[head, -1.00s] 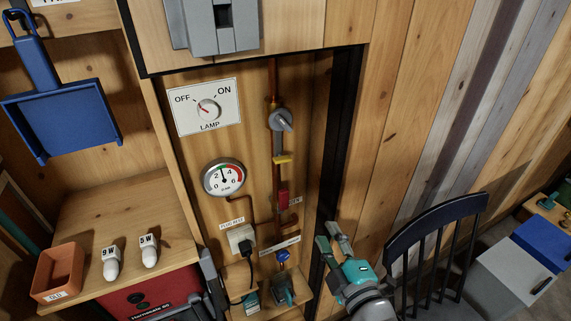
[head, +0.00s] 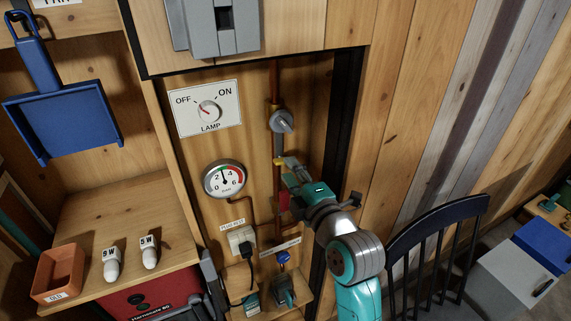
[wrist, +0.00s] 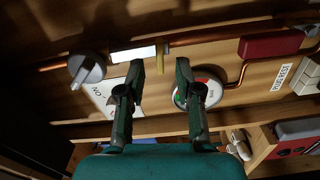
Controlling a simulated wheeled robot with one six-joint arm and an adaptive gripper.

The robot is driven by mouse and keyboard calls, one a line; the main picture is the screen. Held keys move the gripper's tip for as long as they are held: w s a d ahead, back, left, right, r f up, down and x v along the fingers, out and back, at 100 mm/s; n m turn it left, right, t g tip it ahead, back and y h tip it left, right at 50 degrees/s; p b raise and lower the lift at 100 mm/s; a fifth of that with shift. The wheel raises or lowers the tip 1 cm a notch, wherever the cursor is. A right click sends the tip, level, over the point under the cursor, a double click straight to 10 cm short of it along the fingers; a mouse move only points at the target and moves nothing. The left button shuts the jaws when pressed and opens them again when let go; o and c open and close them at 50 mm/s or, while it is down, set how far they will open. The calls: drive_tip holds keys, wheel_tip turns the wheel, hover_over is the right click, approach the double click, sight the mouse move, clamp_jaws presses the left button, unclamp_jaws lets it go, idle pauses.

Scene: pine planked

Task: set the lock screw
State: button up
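No part is labelled as a lock screw, so I cannot tell for sure which it is. A copper pipe carries a grey knob (head: 282,121), a pale sleeve and a small yellow piece (head: 279,161); the knob (wrist: 87,68) and yellow piece (wrist: 160,58) also show in the wrist view. My gripper (head: 286,170) is in front of the pipe beside the yellow piece. In the wrist view my gripper (wrist: 160,78) is open and empty, fingers apart, with the yellow piece beyond the gap. Contact is not visible. My gripper partly covers the red part (head: 284,203).
A pressure gauge (head: 224,180) and lamp dial panel (head: 207,107) are left of the pipe. A black plug (head: 245,250) and blue knob (head: 284,257) are below. A dark post (head: 343,120) edges the niche on the right; a dark chair (head: 435,225) stands further right.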

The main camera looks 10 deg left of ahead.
sight(282, 160)
drive_tip(key=shift+x, duration=1.75)
clamp_jaws()
